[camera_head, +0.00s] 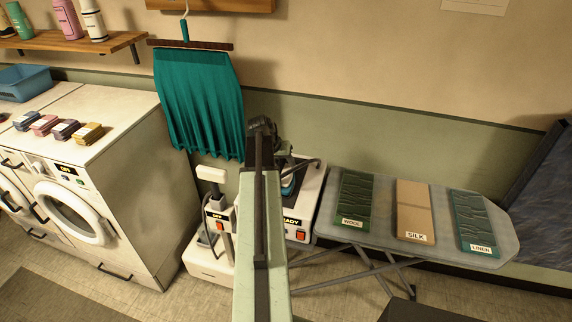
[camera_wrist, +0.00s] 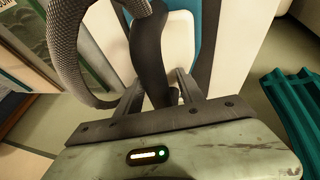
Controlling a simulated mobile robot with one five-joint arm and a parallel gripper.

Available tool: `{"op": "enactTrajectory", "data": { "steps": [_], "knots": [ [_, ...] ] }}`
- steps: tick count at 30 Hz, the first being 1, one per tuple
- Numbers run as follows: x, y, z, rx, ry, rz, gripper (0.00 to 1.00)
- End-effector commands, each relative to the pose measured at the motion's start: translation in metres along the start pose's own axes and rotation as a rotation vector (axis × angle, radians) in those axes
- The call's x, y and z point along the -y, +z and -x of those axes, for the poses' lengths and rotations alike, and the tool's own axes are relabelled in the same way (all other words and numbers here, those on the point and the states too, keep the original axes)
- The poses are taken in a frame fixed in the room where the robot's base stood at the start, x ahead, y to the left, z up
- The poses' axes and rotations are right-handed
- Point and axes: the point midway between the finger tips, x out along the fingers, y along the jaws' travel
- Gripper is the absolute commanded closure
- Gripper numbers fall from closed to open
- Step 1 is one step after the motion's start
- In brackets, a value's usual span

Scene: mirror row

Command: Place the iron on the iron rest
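The iron (camera_head: 288,185) shows teal and white in the head view, mostly hidden behind my arm. It is at a white station (camera_head: 305,200) with a "READY" label. In the wrist view the iron's dark handle (camera_wrist: 152,60) lies between the two fingers of my gripper (camera_wrist: 160,85), with its teal and white body (camera_wrist: 180,45) beyond. The fingers are close on both sides of the handle, but I cannot tell whether they press on it. I cannot tell whether this station is the iron rest.
A braided cord (camera_wrist: 75,55) loops left of the handle. Right of the station, an ironing board (camera_head: 380,235) bears cloths labelled wool, silk and linen. To the left stand a white unit marked "OFF" (camera_head: 210,255) and washers (camera_head: 140,180). A teal cloth (camera_head: 200,100) hangs behind.

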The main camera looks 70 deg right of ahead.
Motion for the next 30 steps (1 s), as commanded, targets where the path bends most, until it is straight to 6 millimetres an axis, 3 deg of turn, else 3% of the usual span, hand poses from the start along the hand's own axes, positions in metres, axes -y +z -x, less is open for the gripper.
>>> {"op": "enactTrajectory", "data": {
  "steps": [8, 14, 22, 25, 30],
  "knots": [
    [-0.002, -0.002, 0.009, 0.000, 0.000, 0.000, 0.55],
    [-0.004, -0.004, 0.044, 0.000, 0.000, -0.001, 0.55],
    [-0.005, -0.004, 0.108, 0.000, 0.000, -0.001, 0.55],
    [-0.004, -0.003, 0.120, 0.001, 0.000, -0.001, 0.55],
    [-0.003, -0.001, 0.123, 0.001, 0.001, -0.002, 0.55]
  ]
}}
